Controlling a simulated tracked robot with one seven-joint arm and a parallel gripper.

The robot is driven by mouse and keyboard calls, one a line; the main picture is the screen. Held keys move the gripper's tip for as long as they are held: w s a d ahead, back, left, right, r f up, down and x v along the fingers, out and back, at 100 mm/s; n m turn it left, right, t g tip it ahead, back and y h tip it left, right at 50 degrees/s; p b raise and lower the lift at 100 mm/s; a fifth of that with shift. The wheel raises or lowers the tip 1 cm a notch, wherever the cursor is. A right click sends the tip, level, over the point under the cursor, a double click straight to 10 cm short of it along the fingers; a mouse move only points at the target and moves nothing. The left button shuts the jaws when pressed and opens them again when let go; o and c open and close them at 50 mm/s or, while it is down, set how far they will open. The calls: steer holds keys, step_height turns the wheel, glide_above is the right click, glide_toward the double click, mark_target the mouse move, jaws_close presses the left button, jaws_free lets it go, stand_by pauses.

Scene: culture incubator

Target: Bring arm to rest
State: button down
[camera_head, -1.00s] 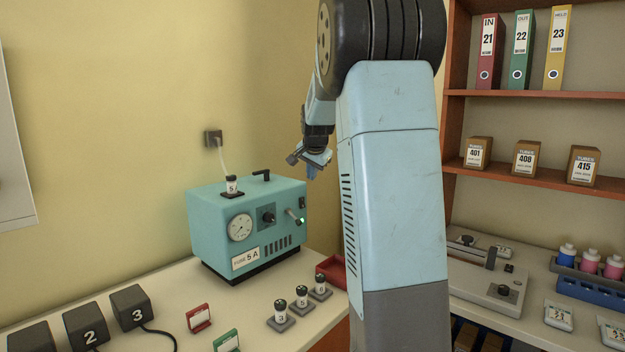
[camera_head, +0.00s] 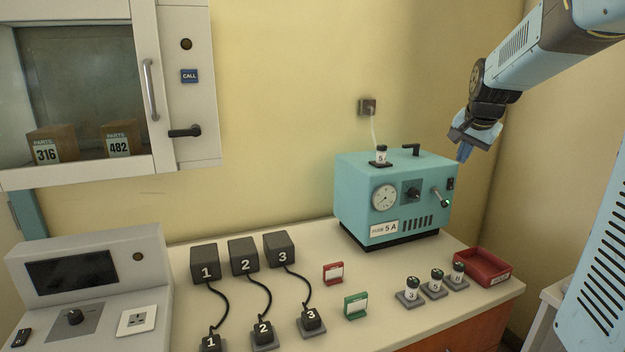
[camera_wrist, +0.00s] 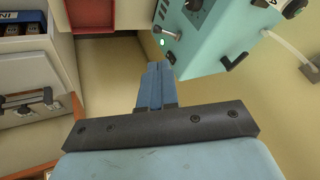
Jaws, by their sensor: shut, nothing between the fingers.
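My gripper (camera_head: 464,152) is up in the air at the right of the head view, just right of and a little above the teal incubator (camera_head: 360,220). Its blue fingers point down and are together, with nothing between them. In the wrist view my gripper (camera_wrist: 155,68) also shows its fingers closed, beside the incubator's corner (camera_wrist: 215,45). A green lamp glows on the incubator's front, next to a lever. The arm reaches in from the upper right of the head view.
Fuses (camera_head: 436,283) on small bases and a red tray (camera_head: 482,267) lie on the bench before the incubator. Black numbered blocks (camera_head: 243,257) with cables stand to the left. A grey console (camera_head: 90,285) is at the far left, below a hatch with boxes. Open air surrounds my gripper.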

steer(key=s+a+f+n, duration=0.2)
steer(key=s+a+n, duration=0.1)
steer(key=s, duration=0.7)
steer(key=s+a+f+n+y, duration=0.1)
steer(key=s+a+f+n, duration=0.1)
steer(key=s+a, duration=0.4)
steer(key=s+a+f+n, duration=0.2)
steer(key=s+a+n, duration=0.2)
steer(key=s, duration=0.9)
steer(key=shift+s+a+g, duration=0.35)
steer(key=shift+a+g, duration=0.05)
steer(key=shift+a, duration=0.35)
